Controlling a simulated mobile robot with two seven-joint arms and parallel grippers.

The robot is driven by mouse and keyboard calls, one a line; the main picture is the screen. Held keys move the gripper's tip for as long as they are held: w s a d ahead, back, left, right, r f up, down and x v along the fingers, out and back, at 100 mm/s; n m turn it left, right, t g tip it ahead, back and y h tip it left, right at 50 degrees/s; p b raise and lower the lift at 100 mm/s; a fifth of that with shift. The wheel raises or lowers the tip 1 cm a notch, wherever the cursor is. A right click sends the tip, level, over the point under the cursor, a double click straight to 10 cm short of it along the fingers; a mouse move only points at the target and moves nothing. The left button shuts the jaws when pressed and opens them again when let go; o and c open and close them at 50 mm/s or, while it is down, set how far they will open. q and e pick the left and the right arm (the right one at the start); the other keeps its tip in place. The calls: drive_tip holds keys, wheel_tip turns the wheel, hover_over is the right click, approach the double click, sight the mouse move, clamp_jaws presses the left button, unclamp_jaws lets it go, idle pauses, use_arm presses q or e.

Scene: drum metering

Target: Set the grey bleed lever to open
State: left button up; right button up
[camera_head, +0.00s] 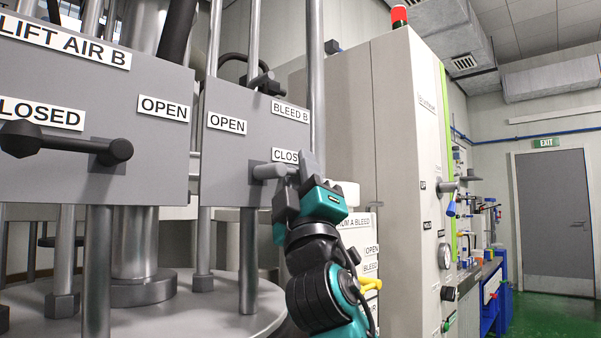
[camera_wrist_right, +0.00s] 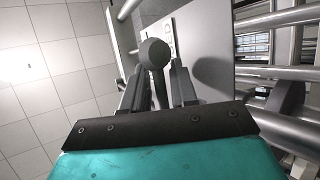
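The grey bleed lever (camera_head: 268,171) is on the grey BLEED B panel (camera_head: 235,160). It points right, toward the CLOSED label (camera_head: 285,155), which my right gripper partly covers. The OPEN label (camera_head: 227,123) is at the panel's upper left. My right gripper (camera_head: 307,168) is at the lever's handle end. In the right wrist view the lever's round hub (camera_wrist_right: 154,52) shows ahead, and its handle runs back between the two fingers (camera_wrist_right: 158,88). Gaps appear on both sides of the handle, so the fingers look open around it. My left gripper is out of view.
A dark lever (camera_head: 70,143) on the LIFT AIR B panel (camera_head: 60,175) stands at the left, pointing left. Vertical steel posts rise around the panels. A tall beige cabinet (camera_head: 400,120) with a red lamp stands close to the right of my gripper.

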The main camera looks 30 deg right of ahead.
clamp_jaws()
